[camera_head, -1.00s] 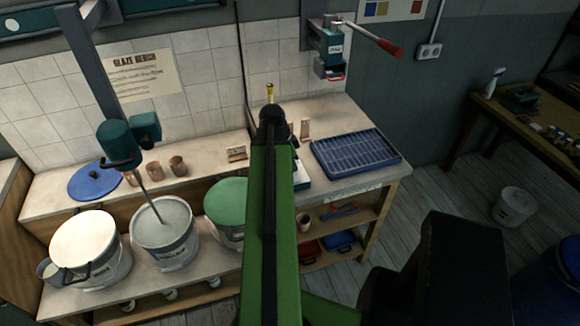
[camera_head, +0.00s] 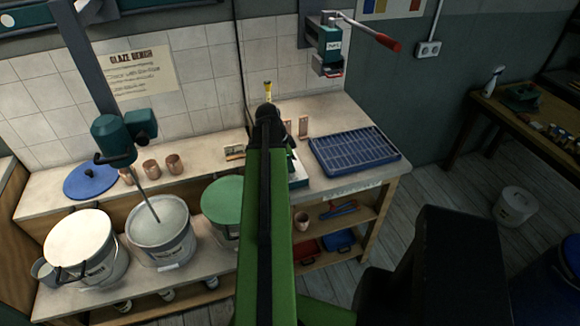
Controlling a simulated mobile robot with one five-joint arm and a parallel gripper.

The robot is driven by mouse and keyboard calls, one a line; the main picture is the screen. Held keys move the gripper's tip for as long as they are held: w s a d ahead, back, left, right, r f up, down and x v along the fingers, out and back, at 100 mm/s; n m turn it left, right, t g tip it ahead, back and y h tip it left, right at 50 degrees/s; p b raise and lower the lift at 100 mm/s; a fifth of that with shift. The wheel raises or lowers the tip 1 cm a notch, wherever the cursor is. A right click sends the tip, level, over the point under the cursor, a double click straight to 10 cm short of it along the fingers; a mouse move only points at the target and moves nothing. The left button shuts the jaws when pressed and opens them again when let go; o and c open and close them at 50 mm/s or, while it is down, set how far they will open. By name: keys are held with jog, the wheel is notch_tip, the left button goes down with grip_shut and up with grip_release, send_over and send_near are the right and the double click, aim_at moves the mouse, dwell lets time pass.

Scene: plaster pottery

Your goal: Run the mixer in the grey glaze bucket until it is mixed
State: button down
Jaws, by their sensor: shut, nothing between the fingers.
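The grey glaze bucket (camera_head: 163,247) stands in the middle of the bucket row at left, open, with pale grey glaze (camera_head: 160,220) inside. The teal mixer (camera_head: 114,140) hangs on a grey post above it. Its thin shaft (camera_head: 145,195) slants down into the glaze; its lower end is hidden. I cannot tell whether it is turning. My green arm reaches up the middle of the view. My gripper (camera_head: 268,91), at its far end, is small, shut and empty, near the tiled wall, right of the mixer and apart from it. My arm partly hides the bench.
A white bucket (camera_head: 95,268) and a green-lidded bucket (camera_head: 217,232) flank the grey one. A blue lid (camera_head: 91,182) and copper-coloured cups (camera_head: 151,168) are behind. A blue tray (camera_head: 352,158) and a red-handled press (camera_head: 328,48) are at right.

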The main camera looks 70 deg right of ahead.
jog(key=shift+s+a+r, duration=0.1)
jog(key=shift+s+a, duration=0.35)
jog(key=shift+a, duration=0.1)
jog(key=shift+r, duration=0.1)
jog(key=d+p+v, duration=0.1)
jog(key=p+v, duration=1.2)
jog(key=p, duration=0.1)
jog(key=shift+r, duration=0.45)
jog(key=shift+s+d, duration=0.1)
